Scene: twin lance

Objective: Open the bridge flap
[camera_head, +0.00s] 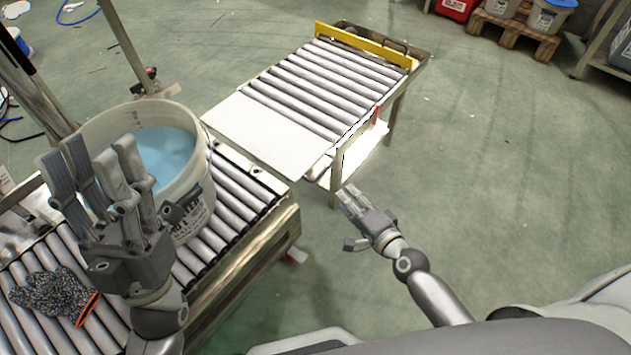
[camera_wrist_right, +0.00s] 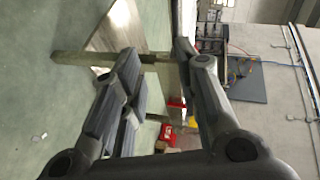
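The bridge flap (camera_head: 262,132) is a flat, pale plate at the near end of the far roller conveyor (camera_head: 318,82). It lies level with the rollers and reaches to the end of the near roller conveyor (camera_head: 243,192). My right gripper (camera_head: 348,197) is open and empty, to the right of the flap's near corner and close to a conveyor leg (camera_head: 336,175). In the right wrist view its fingers (camera_wrist_right: 158,68) are apart, with a beam (camera_wrist_right: 90,59) beyond them. My left gripper (camera_head: 92,160) is open and empty, in front of the bucket.
A large bucket (camera_head: 192,205) of blue liquid stands on the near conveyor. A speckled glove (camera_head: 52,293) lies on the rollers at the left. A yellow bar (camera_head: 362,45) crosses the far conveyor's end. The green floor to the right is clear.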

